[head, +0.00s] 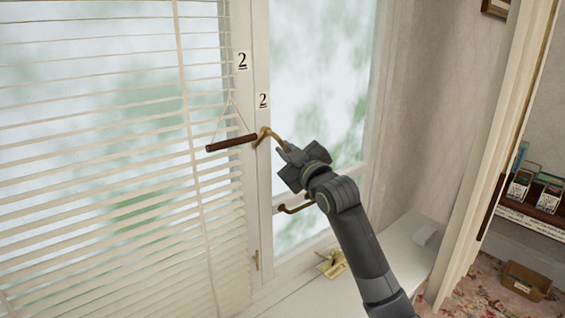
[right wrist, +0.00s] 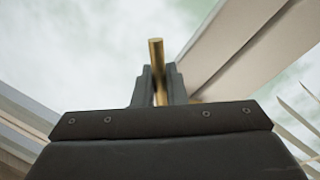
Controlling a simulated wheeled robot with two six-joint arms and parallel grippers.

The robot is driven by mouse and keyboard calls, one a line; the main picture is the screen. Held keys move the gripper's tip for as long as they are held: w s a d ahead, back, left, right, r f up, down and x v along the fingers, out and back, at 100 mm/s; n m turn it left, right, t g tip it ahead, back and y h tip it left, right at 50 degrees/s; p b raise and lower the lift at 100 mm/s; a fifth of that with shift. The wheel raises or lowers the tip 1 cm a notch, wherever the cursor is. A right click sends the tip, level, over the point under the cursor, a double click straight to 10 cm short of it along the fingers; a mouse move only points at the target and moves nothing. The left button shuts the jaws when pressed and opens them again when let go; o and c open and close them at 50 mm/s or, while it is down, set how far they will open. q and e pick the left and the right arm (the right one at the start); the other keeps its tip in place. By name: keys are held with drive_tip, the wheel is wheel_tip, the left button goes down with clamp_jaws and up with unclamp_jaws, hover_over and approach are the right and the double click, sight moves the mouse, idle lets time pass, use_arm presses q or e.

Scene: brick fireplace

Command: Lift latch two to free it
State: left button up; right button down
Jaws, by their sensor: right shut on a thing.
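Latch two, a curved brass handle (head: 268,132), is on the window frame beside the lower "2" label (head: 263,100). Its free end reaches right to my right gripper (head: 287,155). In the right wrist view, my right gripper (right wrist: 160,88) is shut on the brass latch (right wrist: 156,52), whose end sticks up between the two fingers. The fingers hide part of the latch. A second "2" label (head: 242,61) is on the frame to the upper left. My left gripper is not in view.
A blind (head: 110,160) covers the left window, with a dark wooden bar (head: 231,143) hanging on a cord close to the latch. A brown curved handle (head: 296,209) is below my gripper.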

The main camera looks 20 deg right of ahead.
drive_tip(key=n+b, duration=0.1)
drive_tip(key=n, duration=0.1)
drive_tip(key=d+r+n+y+b, duration=0.1)
drive_tip(key=n, duration=0.1)
drive_tip(key=r+n+b, duration=0.1)
drive_tip(key=n+b, duration=0.1)
drive_tip(key=shift+w+d, duration=0.35)
drive_tip(key=shift+d, duration=0.05)
drive_tip(key=n, duration=0.1)
drive_tip(key=r+n+y+b, duration=0.1)
drive_tip(key=n, duration=0.1)
drive_tip(key=shift+d, duration=0.2)
drive_tip(key=shift+w+r+n+y+b, duration=0.15)
drive_tip(key=shift+r+n+b, duration=0.25)
drive_tip(key=shift+n, duration=0.4)
drive_tip(key=shift+s+r+n+y+b, duration=0.1)
drive_tip(key=shift+r+n+y+b, duration=0.15)
drive_tip(key=shift+n+b, duration=0.4)
drive_tip(key=shift+n, duration=0.25)
drive_tip(key=c, duration=1.6)
unclamp_jaws()
drive_tip(key=shift+b+v, duration=2.75)
drive_tip(key=shift+v, duration=5.9)
